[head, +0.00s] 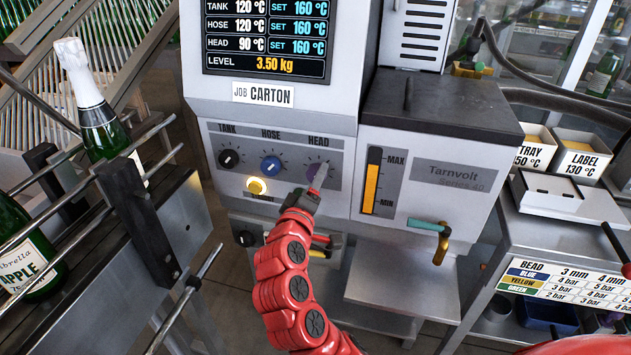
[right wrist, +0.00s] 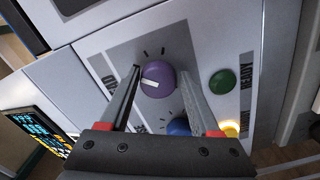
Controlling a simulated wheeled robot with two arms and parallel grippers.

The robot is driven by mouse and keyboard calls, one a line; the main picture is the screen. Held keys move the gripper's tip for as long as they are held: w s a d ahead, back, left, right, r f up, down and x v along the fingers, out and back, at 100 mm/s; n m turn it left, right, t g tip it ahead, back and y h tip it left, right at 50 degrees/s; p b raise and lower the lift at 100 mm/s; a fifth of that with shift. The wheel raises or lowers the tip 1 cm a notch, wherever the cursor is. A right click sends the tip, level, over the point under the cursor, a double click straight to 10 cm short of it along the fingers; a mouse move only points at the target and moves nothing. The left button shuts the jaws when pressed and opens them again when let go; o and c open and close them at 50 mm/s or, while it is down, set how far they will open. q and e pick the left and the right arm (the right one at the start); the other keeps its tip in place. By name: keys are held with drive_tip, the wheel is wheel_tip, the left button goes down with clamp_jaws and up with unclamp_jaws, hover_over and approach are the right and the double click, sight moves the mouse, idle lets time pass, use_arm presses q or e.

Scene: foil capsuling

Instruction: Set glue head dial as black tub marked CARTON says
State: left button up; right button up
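The purple HEAD dial (head: 312,171) is the rightmost of three dials on the glue unit's front, partly hidden by my right gripper (head: 319,176). In the right wrist view the dial (right wrist: 157,79) shows a white pointer. The two fingers of my right gripper (right wrist: 160,72) stand apart on either side of the dial; whether they touch it I cannot tell. The display (head: 267,38) reads HEAD 90 °C, SET 160 °C. A sign (head: 263,95) says JOB CARTON. No black tub shows. My left gripper is out of view.
The black TANK dial (head: 229,159) and blue HOSE dial (head: 271,165) sit left of the HEAD dial, with a lit yellow button (head: 256,186) below. A level gauge (head: 371,182) is to the right. Rails and a foil-topped bottle (head: 100,125) stand at left.

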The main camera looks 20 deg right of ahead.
drive_tip(key=o, duration=0.3)
drive_tip(key=v, duration=1.7)
drive_tip(key=shift+s, duration=0.2)
drive_tip(key=shift+a, duration=0.15)
